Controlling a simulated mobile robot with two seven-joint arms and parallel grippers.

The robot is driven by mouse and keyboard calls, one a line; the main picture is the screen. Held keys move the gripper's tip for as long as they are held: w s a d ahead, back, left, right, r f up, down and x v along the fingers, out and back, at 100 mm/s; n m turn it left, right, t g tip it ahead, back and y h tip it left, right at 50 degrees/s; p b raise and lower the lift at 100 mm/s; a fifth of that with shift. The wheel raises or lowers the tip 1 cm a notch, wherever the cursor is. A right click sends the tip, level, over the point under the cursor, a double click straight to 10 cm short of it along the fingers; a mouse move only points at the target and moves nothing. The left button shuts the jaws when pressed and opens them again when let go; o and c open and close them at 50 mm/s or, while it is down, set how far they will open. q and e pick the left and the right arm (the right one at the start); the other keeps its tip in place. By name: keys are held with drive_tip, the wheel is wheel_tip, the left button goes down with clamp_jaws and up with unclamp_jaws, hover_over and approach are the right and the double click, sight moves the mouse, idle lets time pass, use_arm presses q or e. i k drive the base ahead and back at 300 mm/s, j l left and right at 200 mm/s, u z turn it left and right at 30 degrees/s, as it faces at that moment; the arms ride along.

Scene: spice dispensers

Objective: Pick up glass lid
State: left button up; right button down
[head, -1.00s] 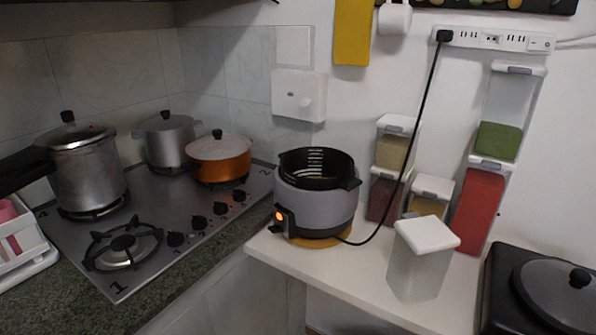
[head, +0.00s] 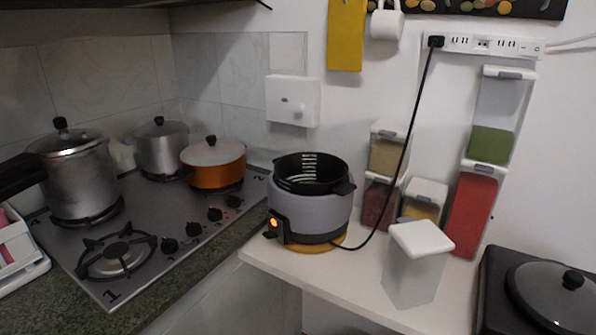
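A round glass lid (head: 549,301) with a black knob (head: 572,280) lies on a black appliance at the lower right edge of the head view; part of it is cut off by the frame. Another lid with a black knob (head: 66,142) sits on the tall silver pot (head: 82,185) at the left. I cannot tell for sure which lids are glass. Neither of my grippers shows in the view.
A grey electric cooker (head: 309,212) stands open on the white counter (head: 290,266), its black cord rising to a power strip (head: 486,45). A white-lidded container (head: 413,276) stands at the counter's front. Spice dispensers (head: 473,213) stand behind. The hob (head: 150,215) holds several pots.

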sight(558, 299)
drive_tip(key=z, duration=0.4)
drive_tip(key=l+z, duration=0.1)
drive_tip(key=z, duration=0.3)
drive_tip(key=i+z, duration=0.1)
drive_tip(key=z, duration=0.7)
drive_tip(key=k+u, duration=0.15)
drive_tip(key=u, duration=1.4)
drive_tip(key=z, duration=1.5)
drive_tip(key=l+z, duration=0.25)
drive_tip(key=i+l+z, duration=0.2)
drive_tip(key=l, duration=0.2)
